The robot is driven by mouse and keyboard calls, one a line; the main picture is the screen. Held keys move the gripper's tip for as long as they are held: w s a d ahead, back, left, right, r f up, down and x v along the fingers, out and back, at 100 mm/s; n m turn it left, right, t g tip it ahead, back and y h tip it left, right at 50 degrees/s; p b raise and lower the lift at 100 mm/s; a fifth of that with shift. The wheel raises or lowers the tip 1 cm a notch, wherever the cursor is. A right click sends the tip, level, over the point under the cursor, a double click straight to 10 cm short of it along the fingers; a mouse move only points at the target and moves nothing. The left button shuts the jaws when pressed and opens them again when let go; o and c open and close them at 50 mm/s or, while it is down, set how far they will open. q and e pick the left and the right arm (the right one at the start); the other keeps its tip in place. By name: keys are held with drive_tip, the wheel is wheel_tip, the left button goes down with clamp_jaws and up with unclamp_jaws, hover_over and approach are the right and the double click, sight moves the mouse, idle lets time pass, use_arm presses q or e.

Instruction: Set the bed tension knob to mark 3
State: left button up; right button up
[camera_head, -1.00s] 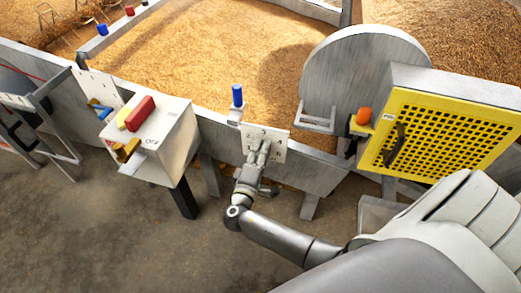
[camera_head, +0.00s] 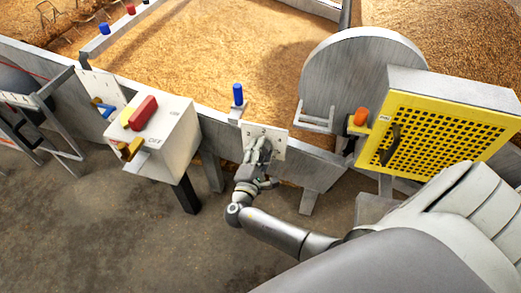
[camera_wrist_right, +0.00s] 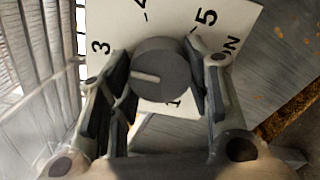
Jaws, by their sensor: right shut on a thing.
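The bed tension knob is a dark grey round dial (camera_wrist_right: 172,62) in the right wrist view, with a short white pointer line on its face. It sits on a white plate (camera_wrist_right: 178,18) with printed marks. The 3 is at left, 4 at top, 5 at upper right, and a 1 shows below. The pointer faces left, a little below the direction of the 3. My right gripper (camera_wrist_right: 160,70) is shut on the knob, one finger on each side. In the head view, my right gripper (camera_head: 259,146) covers the knob on the plate (camera_head: 279,146). My left gripper is not in view.
A blue peg (camera_head: 238,94) stands on the metal wall just above the plate. A white box (camera_head: 172,148) with a red block is at left. A yellow perforated panel (camera_head: 440,130) and an orange knob (camera_head: 361,116) are at right. Grain (camera_head: 200,70) fills the bed behind.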

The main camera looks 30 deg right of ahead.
drive_tip(key=shift+w+a, duration=0.15)
drive_tip(key=shift+a, duration=0.05)
drive_tip(key=o, duration=1)
drive_tip(key=v, duration=1.2)
